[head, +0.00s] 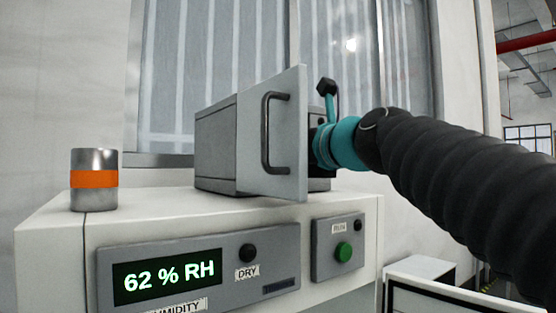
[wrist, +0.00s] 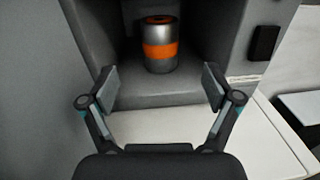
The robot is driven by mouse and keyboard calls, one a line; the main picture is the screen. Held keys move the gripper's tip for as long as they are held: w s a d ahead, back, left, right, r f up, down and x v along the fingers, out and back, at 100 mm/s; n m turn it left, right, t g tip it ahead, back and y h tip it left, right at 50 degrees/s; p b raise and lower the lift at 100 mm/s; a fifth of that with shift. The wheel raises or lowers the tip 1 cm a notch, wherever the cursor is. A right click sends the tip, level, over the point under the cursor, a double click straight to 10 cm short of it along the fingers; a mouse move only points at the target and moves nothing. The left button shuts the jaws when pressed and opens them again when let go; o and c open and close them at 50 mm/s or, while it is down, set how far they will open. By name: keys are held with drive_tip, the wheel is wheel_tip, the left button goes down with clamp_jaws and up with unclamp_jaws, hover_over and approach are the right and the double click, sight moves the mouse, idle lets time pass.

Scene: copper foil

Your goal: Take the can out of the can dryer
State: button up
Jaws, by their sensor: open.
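The can dryer (head: 216,150) is a grey box on the white cabinet, with its door (head: 290,135) swung open toward the head camera. In the wrist view, a silver can with an orange band (wrist: 160,48) stands upright inside the dryer chamber (wrist: 150,92). My gripper (wrist: 160,88) is open in front of the chamber mouth, its fingers to either side and nearer than the can, not touching it. In the head view the door hides my gripper and the chamber's inside.
Another silver can with an orange band (head: 94,180) stands on the left of the white cabinet top (head: 150,212). The front panel (head: 200,268) reads 62 % RH. A smaller panel has a green button (head: 343,252). The open door stands close beside my arm.

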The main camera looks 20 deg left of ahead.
drive_tip(key=p+x, duration=0.1)
drive_tip(key=x, duration=1)
drive_tip(key=shift+w+a+p, duration=0.2)
drive_tip(key=shift+p, duration=0.2)
drive_tip(key=shift+r, duration=0.1)
drive_tip(key=c, duration=1.4)
drive_tip(key=shift+r, duration=0.15)
drive_tip(key=shift+c, duration=0.2)
